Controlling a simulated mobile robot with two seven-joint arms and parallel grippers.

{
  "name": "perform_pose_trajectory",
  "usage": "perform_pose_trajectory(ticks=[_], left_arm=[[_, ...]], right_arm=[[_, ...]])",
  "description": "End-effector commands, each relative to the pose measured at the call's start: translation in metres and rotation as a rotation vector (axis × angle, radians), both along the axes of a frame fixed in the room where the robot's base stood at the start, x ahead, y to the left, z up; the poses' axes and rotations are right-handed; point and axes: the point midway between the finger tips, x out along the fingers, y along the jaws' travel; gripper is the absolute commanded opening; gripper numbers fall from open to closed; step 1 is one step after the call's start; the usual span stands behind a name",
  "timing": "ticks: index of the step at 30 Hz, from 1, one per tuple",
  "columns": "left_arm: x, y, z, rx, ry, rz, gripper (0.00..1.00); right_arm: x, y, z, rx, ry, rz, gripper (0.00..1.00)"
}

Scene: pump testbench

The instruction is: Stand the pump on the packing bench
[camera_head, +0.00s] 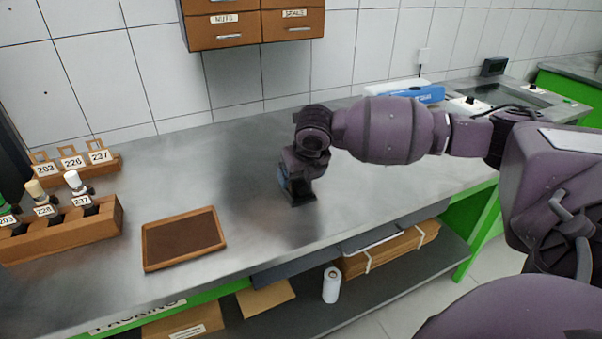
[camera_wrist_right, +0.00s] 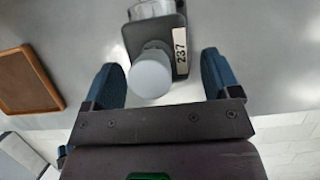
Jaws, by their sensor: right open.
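The pump (camera_wrist_right: 150,35) shows in the right wrist view as a dark grey body with a round white cap, a clear part above it and a label reading 237. It seems to stand on the metal packing bench (camera_head: 245,165). My right gripper (camera_wrist_right: 160,65) is open, with one blue finger on each side of the white cap and visible gaps to both. In the head view my right gripper (camera_head: 296,192) is low over the middle of the bench, and I cannot clearly make out the pump there. My left gripper is not in view.
A brown-rimmed tray (camera_head: 220,242) lies left of my gripper. A wooden rack (camera_head: 75,238) with several numbered bottles stands at far left, numbered tags behind it. Drawers (camera_head: 222,30) hang on the wall. A blue object (camera_head: 431,94) lies at the back right. Bench between tray and gripper is clear.

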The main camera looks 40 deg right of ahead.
Motion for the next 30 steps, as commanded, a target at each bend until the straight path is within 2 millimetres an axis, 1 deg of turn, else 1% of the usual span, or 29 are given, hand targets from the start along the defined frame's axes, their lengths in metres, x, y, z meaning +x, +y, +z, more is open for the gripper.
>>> perform_pose_trajectory(ticks=[4, 7, 11, 15, 21, 25, 30], left_arm=[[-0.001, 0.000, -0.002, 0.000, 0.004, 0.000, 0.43], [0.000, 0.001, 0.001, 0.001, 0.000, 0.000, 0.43], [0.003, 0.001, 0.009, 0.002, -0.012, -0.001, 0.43], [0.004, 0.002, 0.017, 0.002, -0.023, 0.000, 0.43], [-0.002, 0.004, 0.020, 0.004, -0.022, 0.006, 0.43], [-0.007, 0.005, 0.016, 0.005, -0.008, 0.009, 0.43], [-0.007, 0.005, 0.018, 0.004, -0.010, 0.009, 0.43]], right_arm=[[0.000, 0.000, 0.002, 0.000, -0.001, 0.000, 0.83], [-0.003, 0.001, 0.011, -0.001, -0.003, 0.001, 0.83], [-0.010, 0.002, 0.032, -0.001, -0.007, 0.002, 0.83], [-0.020, 0.005, 0.058, -0.002, -0.009, 0.001, 0.83], [-0.034, 0.008, 0.090, -0.001, -0.005, 0.001, 0.83], [-0.040, 0.009, 0.104, 0.000, -0.004, -0.001, 0.83], [-0.044, 0.010, 0.111, 0.000, -0.001, -0.001, 0.83]])
